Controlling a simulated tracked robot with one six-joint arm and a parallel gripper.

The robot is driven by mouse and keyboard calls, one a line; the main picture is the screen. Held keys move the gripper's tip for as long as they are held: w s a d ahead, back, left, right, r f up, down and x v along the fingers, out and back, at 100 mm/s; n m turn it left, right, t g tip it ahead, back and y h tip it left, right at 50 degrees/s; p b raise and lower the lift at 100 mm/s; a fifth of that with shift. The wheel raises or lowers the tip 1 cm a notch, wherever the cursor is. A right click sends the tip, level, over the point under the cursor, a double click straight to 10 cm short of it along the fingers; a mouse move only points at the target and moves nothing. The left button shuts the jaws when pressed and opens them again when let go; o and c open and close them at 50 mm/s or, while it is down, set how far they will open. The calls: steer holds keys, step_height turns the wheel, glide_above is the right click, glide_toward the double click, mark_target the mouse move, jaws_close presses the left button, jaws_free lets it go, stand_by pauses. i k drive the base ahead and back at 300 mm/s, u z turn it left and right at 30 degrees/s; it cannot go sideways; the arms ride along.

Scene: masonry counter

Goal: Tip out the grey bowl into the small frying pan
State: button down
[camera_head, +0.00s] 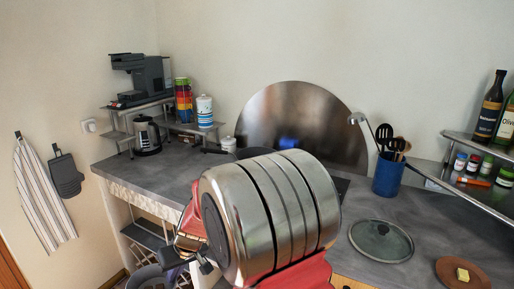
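A dark pan (252,153) with a black handle sits at the back of the counter, partly hidden behind my arm; I cannot tell whether it is the small frying pan. I cannot make out a grey bowl. My steel and red arm fills the lower middle and covers part of the counter. Small dark parts at its lower left may belong to my gripper (188,260), but its fingers and anything in them cannot be made out.
A glass lid (381,241) and a brown plate (450,272) with a yellow piece lie at right. A blue utensil pot (388,176), a bottle shelf (475,150), a kettle (146,137) and a coffee machine (143,78) stand around. The left counter front is clear.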

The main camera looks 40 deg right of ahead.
mark_target(248, 153)
steer(key=z, duration=0.1)
steer(key=i, duration=1)
steer(key=u, duration=0.1)
